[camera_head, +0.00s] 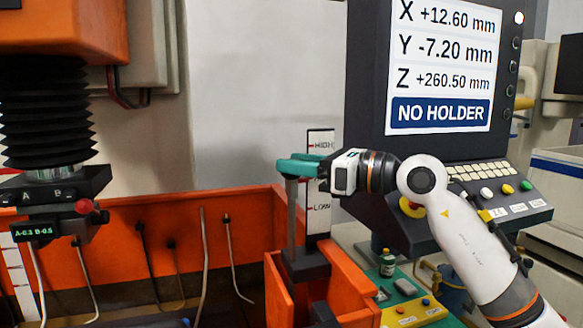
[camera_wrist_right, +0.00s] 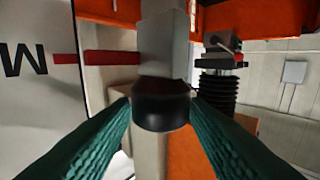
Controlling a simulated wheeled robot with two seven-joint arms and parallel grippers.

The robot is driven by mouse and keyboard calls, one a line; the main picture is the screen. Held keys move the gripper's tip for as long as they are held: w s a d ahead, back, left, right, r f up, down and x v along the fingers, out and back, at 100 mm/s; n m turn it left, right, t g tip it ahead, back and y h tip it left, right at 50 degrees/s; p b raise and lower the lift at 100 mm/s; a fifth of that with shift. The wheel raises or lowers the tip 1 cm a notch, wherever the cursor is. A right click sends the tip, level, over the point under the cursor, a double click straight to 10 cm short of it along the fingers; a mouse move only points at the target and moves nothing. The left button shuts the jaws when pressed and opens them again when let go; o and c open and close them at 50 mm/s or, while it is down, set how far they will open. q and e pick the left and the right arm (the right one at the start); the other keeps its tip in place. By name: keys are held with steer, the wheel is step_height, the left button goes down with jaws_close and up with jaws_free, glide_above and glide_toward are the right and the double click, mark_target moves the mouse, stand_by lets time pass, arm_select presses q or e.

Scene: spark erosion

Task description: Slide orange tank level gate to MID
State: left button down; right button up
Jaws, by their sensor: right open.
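The orange tank (camera_head: 240,215) has a white level scale (camera_head: 319,224) reading HIGH at the top and LOW further down; my gripper hides its middle. A grey gate post (camera_head: 291,222) stands in front of the scale. My right gripper (camera_head: 299,166) is open, its teal fingers at the post's top. In the right wrist view, the black knob (camera_wrist_right: 160,105) on the grey post (camera_wrist_right: 164,45) sits between the open fingers; contact cannot be told. A red bar (camera_wrist_right: 112,58) beside the post is roughly in line with a red mark (camera_wrist_right: 65,60) by the letter M. My left gripper is out of view.
A dark machine head (camera_head: 55,190) hangs over the tank at left, with thin tubes below. A console (camera_head: 480,205) and screen (camera_head: 440,65) reading NO HOLDER stand at right, behind my arm. A green mat (camera_head: 385,290) with small items lies below my right arm.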

steer(key=b+v, duration=0.4)
steer(key=v, duration=0.6)
steer(key=shift+s+d, duration=0.15)
steer(key=shift+d, duration=0.1)
